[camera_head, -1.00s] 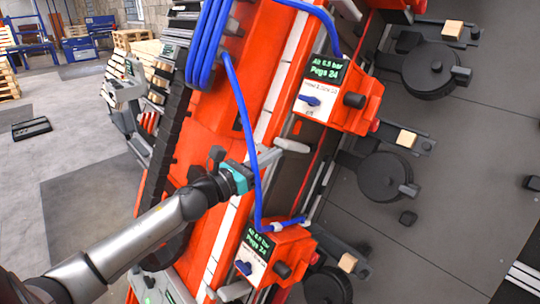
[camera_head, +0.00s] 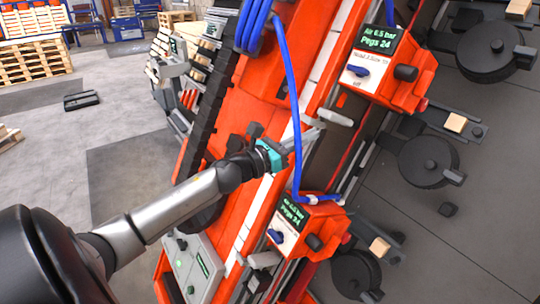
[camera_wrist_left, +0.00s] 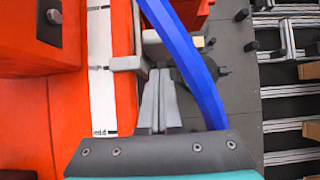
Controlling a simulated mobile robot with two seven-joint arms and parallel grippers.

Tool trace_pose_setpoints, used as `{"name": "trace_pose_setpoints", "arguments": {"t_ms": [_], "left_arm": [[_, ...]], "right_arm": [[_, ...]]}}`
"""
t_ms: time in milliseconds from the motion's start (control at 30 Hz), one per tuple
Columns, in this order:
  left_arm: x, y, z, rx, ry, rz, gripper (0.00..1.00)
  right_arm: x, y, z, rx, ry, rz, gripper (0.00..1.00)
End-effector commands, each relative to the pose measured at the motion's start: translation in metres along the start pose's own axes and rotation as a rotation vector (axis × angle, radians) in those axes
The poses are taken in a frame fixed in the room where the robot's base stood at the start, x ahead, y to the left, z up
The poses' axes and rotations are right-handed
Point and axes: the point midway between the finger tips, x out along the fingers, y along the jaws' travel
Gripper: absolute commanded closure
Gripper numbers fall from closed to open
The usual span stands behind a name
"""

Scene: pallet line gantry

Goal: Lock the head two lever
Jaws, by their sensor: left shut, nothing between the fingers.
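Two red head boxes show in the head view, an upper one (camera_head: 395,78) and a lower one (camera_head: 313,228). Each has a green-lit display, a blue switch and a black knob. A grey lever (camera_head: 335,117) sticks out left of and below the upper box; another grey lever (camera_head: 264,259) is beside the lower box. The small labels are too blurred to tell surely which is head two. My left gripper (camera_head: 288,148) is shut and empty, close to the upper lever. In the left wrist view its fingertips (camera_wrist_left: 160,72) point towards a grey bar (camera_wrist_left: 128,63); contact cannot be told.
A blue hose (camera_head: 291,95) hangs down right by my left gripper and crosses the left wrist view (camera_wrist_left: 190,60). The red frame (camera_head: 240,190) lies under my arm. Round black units (camera_head: 428,160) stand along the right. Pallets (camera_head: 35,62) and open floor are at the left.

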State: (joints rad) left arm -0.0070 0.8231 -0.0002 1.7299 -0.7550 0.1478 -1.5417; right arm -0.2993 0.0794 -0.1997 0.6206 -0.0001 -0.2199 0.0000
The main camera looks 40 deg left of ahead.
Motion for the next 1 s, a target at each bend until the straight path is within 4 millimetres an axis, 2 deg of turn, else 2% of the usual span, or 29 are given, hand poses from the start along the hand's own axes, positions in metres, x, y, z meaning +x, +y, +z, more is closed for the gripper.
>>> {"name": "trace_pose_setpoints", "arguments": {"t_ms": [33,700,1000], "left_arm": [[-0.001,0.002,-0.011,-0.001,0.002,0.000,1.00],[-0.075,0.000,0.018,-0.003,0.010,-0.002,1.00],[-0.093,0.001,0.025,-0.004,0.008,-0.001,1.00]], "right_arm": [[0.011,0.000,0.001,0.000,0.000,0.000,0.46],[0.011,0.000,0.002,0.000,-0.001,0.000,0.46],[0.011,0.000,0.002,0.000,-0.001,0.000,0.46]]}}
